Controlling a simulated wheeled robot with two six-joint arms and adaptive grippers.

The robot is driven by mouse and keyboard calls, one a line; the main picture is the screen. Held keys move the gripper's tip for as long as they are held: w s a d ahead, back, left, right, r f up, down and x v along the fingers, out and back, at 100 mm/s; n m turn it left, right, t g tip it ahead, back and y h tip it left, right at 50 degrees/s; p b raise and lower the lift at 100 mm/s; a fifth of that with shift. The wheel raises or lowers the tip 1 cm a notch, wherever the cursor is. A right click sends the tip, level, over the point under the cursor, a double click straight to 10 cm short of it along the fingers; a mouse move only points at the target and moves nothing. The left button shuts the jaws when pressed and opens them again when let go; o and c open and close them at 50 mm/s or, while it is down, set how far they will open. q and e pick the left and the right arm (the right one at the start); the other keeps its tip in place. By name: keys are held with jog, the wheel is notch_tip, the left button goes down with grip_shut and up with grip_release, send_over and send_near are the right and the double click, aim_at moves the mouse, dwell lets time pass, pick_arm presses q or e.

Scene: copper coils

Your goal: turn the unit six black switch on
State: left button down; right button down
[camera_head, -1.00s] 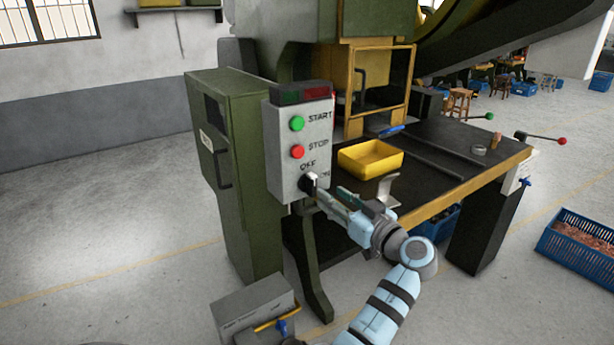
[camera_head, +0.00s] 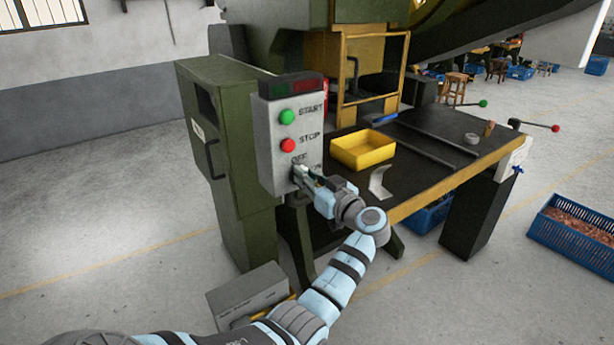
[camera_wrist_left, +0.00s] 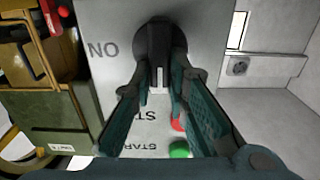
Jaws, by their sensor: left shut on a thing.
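The black switch (camera_wrist_left: 158,40) is a round knob with a white mark, low on the grey control panel (camera_head: 270,160). In the left wrist view the panel is upside down, and the white mark points down the picture, toward the STOP side. My left gripper (camera_head: 300,174) is at the switch, below the STOP button. In the left wrist view the gripper's two fingers (camera_wrist_left: 158,82) are on either side of the knob's grip, shut on it. The ON label shows beside the knob; the OFF label is hidden there. My right gripper is not in view.
A green START button (camera_head: 287,116) and a red STOP button (camera_head: 288,145) sit above the switch. A dark worktable (camera_head: 430,165) with a yellow tray (camera_head: 362,160) stands to the right. A green cabinet (camera_head: 235,190) is behind the panel. A grey box (camera_head: 245,293) is below.

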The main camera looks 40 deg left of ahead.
pick_arm(q)
jog(key=shift+f+m, duration=0.1)
jog(key=shift+m, duration=0.2)
jog(key=m, duration=0.5)
jog(key=w+f+m, duration=0.1)
jog(key=m, duration=1.1)
jog(key=shift+w+d+f, duration=0.25)
jog(key=shift+w+f, duration=0.1)
jog(key=shift+m, duration=0.3)
jog(key=c, duration=1.6)
grip_release()
jog(key=shift+o, duration=0.2)
